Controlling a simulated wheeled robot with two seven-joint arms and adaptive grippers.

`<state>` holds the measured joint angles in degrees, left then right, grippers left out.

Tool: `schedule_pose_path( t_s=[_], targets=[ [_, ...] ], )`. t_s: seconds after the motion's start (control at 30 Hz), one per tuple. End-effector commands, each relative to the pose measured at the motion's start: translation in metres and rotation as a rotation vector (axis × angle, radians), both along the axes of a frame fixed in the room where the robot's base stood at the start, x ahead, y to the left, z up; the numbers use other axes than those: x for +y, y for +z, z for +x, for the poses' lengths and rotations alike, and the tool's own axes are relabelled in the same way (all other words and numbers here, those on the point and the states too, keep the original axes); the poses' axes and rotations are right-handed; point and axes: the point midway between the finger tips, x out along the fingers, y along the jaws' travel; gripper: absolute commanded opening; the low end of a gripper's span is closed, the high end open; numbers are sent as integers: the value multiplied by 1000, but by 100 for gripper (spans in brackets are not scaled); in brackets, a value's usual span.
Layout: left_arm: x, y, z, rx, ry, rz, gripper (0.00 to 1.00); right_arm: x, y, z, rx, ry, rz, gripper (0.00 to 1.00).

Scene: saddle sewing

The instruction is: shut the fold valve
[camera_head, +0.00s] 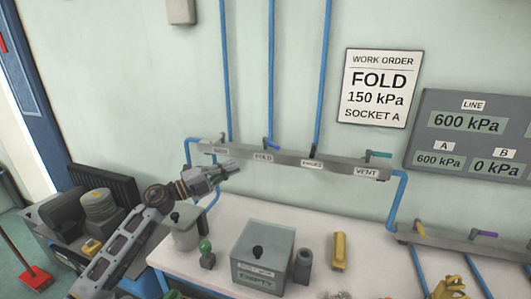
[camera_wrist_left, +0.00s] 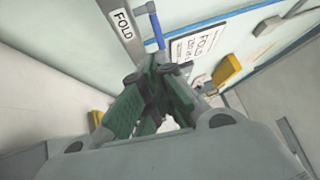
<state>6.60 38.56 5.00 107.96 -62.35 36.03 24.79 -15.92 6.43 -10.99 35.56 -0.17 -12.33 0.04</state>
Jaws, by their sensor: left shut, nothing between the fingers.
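The fold valve (camera_head: 270,144) is a small blue lever on a grey rail, above the FOLD label (camera_head: 263,157) and below a blue pipe. In the left wrist view the blue lever (camera_wrist_left: 156,30) stands beside the FOLD label (camera_wrist_left: 122,24), beyond the fingertips. My left gripper (camera_head: 232,168) is shut and empty, in front of the rail and left of and below the FOLD label. Its green-padded fingers (camera_wrist_left: 150,100) show close together, apart from the lever. My right gripper is not in view.
Other levers sit along the rail, including a green one (camera_head: 378,154) by VENT. A grey box (camera_head: 262,262), a grey canister (camera_head: 186,232), a green-knobbed piece (camera_head: 206,255) and a yellow block (camera_head: 339,250) stand on the bench below. A lower rail (camera_head: 460,243) is at right.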

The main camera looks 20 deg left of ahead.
Motion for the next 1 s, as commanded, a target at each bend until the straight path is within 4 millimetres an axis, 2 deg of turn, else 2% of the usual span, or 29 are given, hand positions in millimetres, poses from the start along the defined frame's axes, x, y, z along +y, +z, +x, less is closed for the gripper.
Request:
schedule_pose_path(
  t_s=[0.27, 0.63, 1.0],
  targets=[
    [-3, 2, 4, -1, 0, -1, 0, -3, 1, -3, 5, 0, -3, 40],
    [-21, 8, 23, -1, 0, -3, 0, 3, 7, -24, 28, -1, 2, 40],
    [-45, 15, 47, -1, 1, -4, 0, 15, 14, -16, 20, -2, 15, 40]
  ],
)
